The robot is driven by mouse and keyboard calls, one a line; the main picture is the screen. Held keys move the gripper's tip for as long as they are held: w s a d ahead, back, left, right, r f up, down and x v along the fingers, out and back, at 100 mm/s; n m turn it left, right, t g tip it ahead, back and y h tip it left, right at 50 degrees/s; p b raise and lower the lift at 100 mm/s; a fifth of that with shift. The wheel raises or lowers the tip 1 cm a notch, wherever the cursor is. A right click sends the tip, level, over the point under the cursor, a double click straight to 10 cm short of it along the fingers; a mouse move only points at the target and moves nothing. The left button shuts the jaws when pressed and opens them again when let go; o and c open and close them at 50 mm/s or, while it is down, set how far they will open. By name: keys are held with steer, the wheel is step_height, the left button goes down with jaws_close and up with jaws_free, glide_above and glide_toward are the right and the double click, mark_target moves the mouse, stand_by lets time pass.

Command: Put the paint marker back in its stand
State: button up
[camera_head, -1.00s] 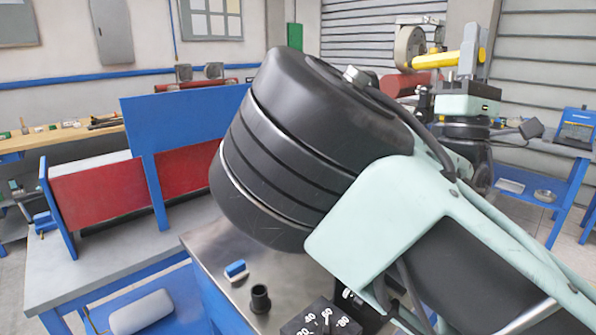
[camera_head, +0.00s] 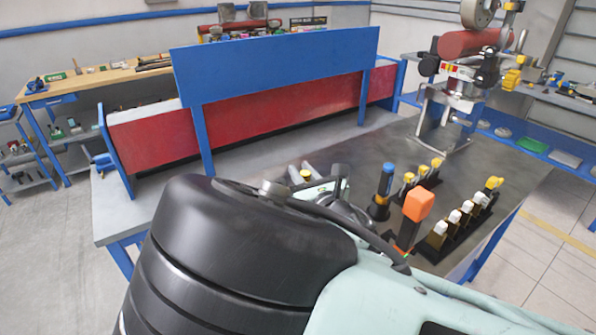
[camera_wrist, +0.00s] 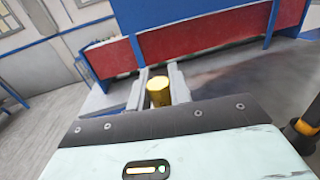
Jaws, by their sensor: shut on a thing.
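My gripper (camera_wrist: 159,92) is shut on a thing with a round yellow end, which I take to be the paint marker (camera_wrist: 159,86). Its yellow end shows between the two grey fingers; the rest is hidden by my wrist. In the head view the yellow end (camera_head: 305,174) shows beyond my black arm joint, over the bench, apart from the racks at right. A small black holder (camera_head: 378,210) has a blue and black handled thing upright in it. I cannot tell which holder is the marker's stand.
Black racks with yellow-topped (camera_head: 421,178) and white-topped pieces (camera_head: 465,216) stand at the right of the metal bench (camera_head: 340,150). An orange-topped thing (camera_head: 418,204) stands nearer. A blue panel (camera_head: 280,65) over a red one (camera_head: 245,122) borders the back. A machine (camera_head: 455,95) stands at back right.

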step_height(320, 180, down, 7)
steer(key=a+b, duration=0.1)
steer(key=b, duration=0.2)
steer(key=shift+s+r+b, duration=0.2)
steer(key=shift+s+b, duration=0.15)
steer(key=shift+f+b, duration=0.45)
step_height(320, 180, down, 6)
steer(key=b, duration=0.5)
stand_by(1.7)
steer(key=shift+f, duration=0.1)
stand_by(0.4)
steer(key=o, duration=1)
steer(key=shift+c, duration=0.2)
steer(key=shift+s, duration=0.1)
